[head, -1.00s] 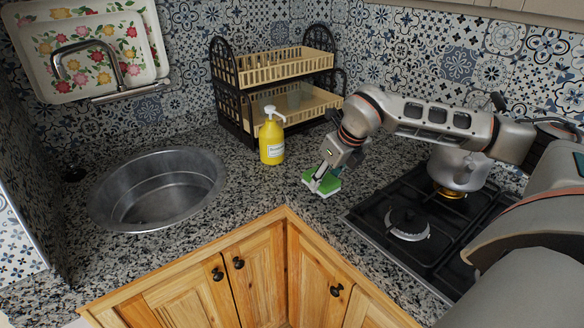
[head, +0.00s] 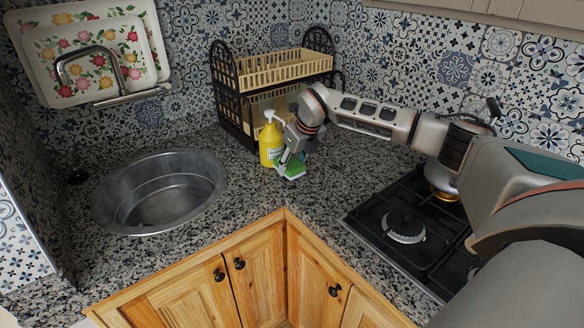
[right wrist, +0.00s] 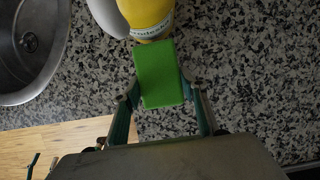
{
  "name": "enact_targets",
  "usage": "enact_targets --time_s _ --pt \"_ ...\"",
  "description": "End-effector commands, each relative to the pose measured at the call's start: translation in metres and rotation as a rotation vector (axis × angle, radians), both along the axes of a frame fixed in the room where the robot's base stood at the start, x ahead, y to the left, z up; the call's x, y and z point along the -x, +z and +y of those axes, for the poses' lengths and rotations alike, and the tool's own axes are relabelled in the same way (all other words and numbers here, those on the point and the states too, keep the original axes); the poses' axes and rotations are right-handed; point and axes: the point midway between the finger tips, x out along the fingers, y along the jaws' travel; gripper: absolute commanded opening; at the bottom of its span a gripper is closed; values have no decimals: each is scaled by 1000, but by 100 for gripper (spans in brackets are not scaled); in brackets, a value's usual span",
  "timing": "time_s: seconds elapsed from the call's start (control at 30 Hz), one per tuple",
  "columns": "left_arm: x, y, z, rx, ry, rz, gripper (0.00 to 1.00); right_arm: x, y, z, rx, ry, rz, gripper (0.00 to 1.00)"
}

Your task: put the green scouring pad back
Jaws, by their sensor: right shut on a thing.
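The green scouring pad (head: 291,171) is held in my right gripper (head: 288,162), just in front and to the right of the yellow soap bottle (head: 270,146). In the right wrist view the pad (right wrist: 160,73) sits between the two fingers of the gripper (right wrist: 164,92), which are shut on its sides. The pad's upper end there is close to the base of the yellow bottle (right wrist: 148,14); I cannot tell whether they touch. The pad appears low over the granite counter; its exact height is unclear. My left gripper is not in view.
The round metal sink (head: 160,190) is to the left. A two-tier black and wood dish rack (head: 240,100) stands behind the bottle, partly hidden by my arm. The black gas stove (head: 400,225) is to the right.

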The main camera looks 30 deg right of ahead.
Motion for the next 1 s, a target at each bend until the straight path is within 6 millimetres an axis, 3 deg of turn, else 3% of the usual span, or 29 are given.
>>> enact_targets --time_s 0.1,0.5,0.53,0.57,1.0 --pt "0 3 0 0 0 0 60 0 -15 0 -1 0 1 28" --pt "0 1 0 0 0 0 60 0 -21 0 0 0 -1 28" --pt "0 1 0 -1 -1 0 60 0 -20 0 0 0 -2 50" --pt "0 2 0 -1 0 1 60 0 -20 0 0 0 -2 58" --pt "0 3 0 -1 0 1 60 0 -14 0 0 0 -3 59"
